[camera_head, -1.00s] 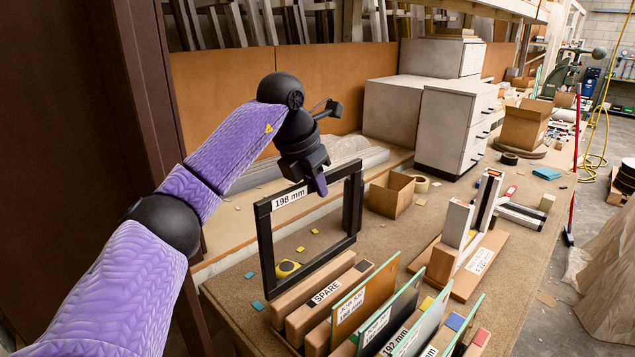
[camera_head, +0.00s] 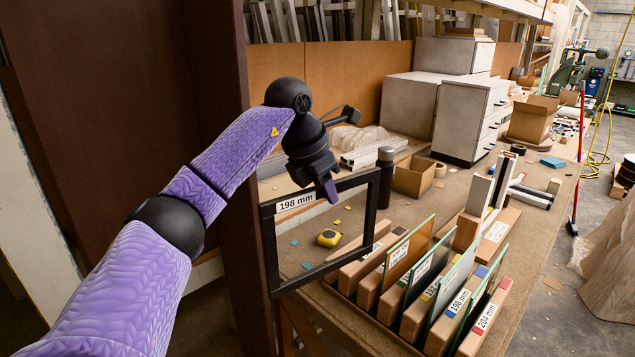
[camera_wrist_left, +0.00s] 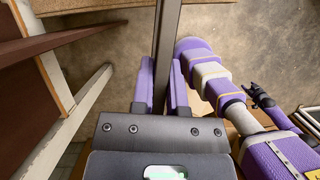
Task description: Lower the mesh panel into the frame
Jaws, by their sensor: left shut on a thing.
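My left gripper (camera_head: 326,190) is shut on the top bar of a dark rectangular frame (camera_head: 271,250) with a "198 mm" label. It holds the frame upright and clear, near the left edge of the bench. The left wrist view shows the purple fingers (camera_wrist_left: 163,88) on both sides of the dark bar (camera_wrist_left: 167,30). Upright panels stand in a slotted rack, including an orange-brown one (camera_head: 408,255) and a greyish one (camera_head: 455,285). I cannot tell which is mesh.
Wooden rack blocks (camera_head: 485,320) carry size labels. A yellow tape measure (camera_head: 329,238) lies behind the frame, and a dark post (camera_head: 386,165) stands by its right side. A cardboard box (camera_head: 413,178) and a white-post fixture (camera_head: 480,195) stand farther back. A dark brown upright (camera_head: 225,150) is close at left.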

